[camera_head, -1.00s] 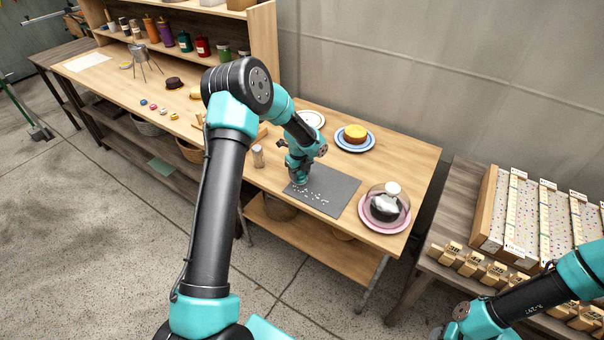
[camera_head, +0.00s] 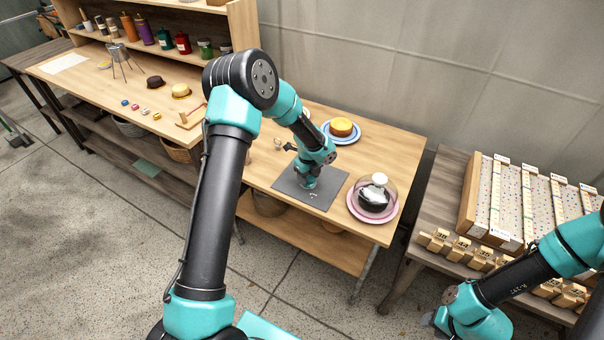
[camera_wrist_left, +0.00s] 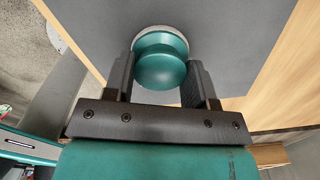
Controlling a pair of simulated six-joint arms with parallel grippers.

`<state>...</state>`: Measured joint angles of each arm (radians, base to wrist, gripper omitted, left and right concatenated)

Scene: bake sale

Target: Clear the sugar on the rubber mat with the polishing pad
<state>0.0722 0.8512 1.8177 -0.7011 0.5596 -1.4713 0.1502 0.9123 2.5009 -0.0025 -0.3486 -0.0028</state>
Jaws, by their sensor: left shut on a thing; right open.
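The dark grey rubber mat (camera_head: 288,184) lies on the wooden table. My left gripper (camera_head: 307,182) is low over the middle of the mat. In the left wrist view my left gripper (camera_wrist_left: 163,75) is shut on the polishing pad (camera_wrist_left: 160,62) by its round teal knob; the pad's pale rim shows beyond it. The pad looks flat against the mat, though contact is hard to confirm. A few white grains of sugar (camera_head: 313,195) show just in front of the gripper; the arm may hide more. My right gripper (camera_head: 432,318) is at the lower right, away from the mat, open.
A pink plate (camera_head: 352,208) with a glass dome stands close to the mat's right edge. A wooden board of labelled strips (camera_head: 470,195) stands on a table at the right.

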